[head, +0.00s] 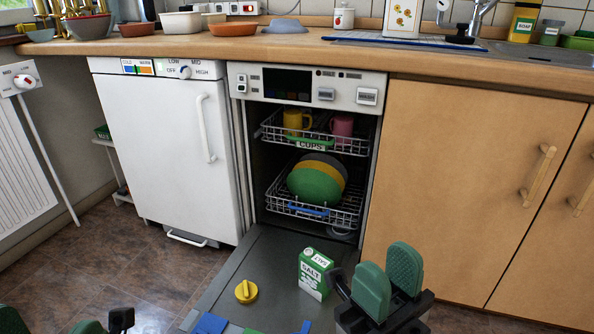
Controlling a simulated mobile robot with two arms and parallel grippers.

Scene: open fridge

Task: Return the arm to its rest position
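My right gripper (388,260) with green padded fingers is at the lower middle right, over the right edge of the lowered dishwasher door (236,287). Its two pads stand apart with nothing between them. My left gripper (48,328) shows only in part at the bottom left corner. Two green finger pieces stand well apart there, and the rest is cut off by the frame edge. A green and white salt box (314,275) stands on the door just left of my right gripper, apart from it as far as I can see.
The dishwasher's upper rack (273,132) holds cups and its lower rack (283,201) holds plates. A yellow knob (246,291) is on the door. The white fridge (165,150) is closed. Wooden cabinets (455,180) stand right, under a cluttered counter (225,48). Floor at left is clear.

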